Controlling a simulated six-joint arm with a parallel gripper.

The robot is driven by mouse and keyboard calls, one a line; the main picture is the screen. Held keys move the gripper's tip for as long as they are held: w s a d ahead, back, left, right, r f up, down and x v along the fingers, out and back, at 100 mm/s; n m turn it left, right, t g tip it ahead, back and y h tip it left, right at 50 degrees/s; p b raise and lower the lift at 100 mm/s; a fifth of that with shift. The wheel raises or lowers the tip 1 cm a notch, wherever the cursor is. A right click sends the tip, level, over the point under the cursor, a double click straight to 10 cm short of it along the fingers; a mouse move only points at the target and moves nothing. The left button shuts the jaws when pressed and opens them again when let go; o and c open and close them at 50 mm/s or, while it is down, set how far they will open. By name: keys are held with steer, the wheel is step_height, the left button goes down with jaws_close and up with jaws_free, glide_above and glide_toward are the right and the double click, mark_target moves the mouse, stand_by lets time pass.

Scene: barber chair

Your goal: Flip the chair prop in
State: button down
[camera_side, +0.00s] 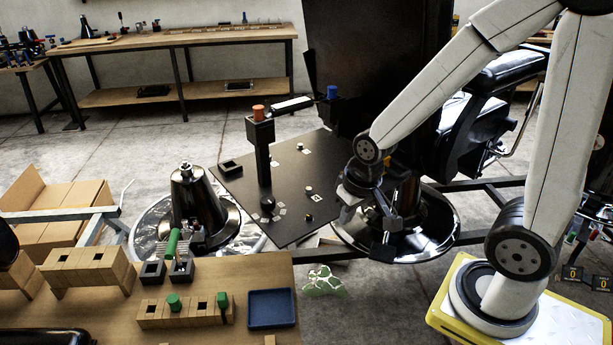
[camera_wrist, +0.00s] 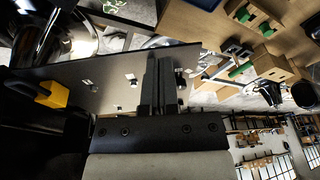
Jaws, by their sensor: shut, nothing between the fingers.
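A black upright post (camera_side: 263,160) stands on the tilted black plate (camera_side: 235,185), with an orange cap (camera_side: 258,112) on top. A pale bar (camera_side: 292,105) reaches from near that cap towards a blue cap (camera_side: 332,93) by the large black panel (camera_side: 375,60). I cannot tell for sure which part is the chair prop. My gripper (camera_side: 364,220) is at the plate's right edge, well below the bar. In the wrist view my gripper (camera_wrist: 160,62) has its fingers together and empty, with the plate (camera_wrist: 75,75) behind them. The arm hides part of the panel.
The padded black chair (camera_side: 505,72) stands right of the panel. Chrome-rimmed bases stand below and left of the plate. A wooden bench (camera_side: 225,325) at front left holds blocks with green pegs and a blue tray (camera_side: 271,309). Open floor lies behind the plate.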

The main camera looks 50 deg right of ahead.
steer(key=d+m, duration=1.6)
steer(key=m, duration=0.3)
steer(key=s+d+m, duration=0.3)
steer(key=d+m, duration=0.5)
steer(key=s+d+m, duration=0.4)
steer(key=d+m, duration=0.3)
steer(key=m, duration=0.2)
steer(key=shift+s+d+r+m+h, duration=0.25)
steer(key=shift+d+r+m+h, duration=0.05)
steer(key=shift+d+r+h, duration=0.1)
steer(key=shift+f, duration=0.2)
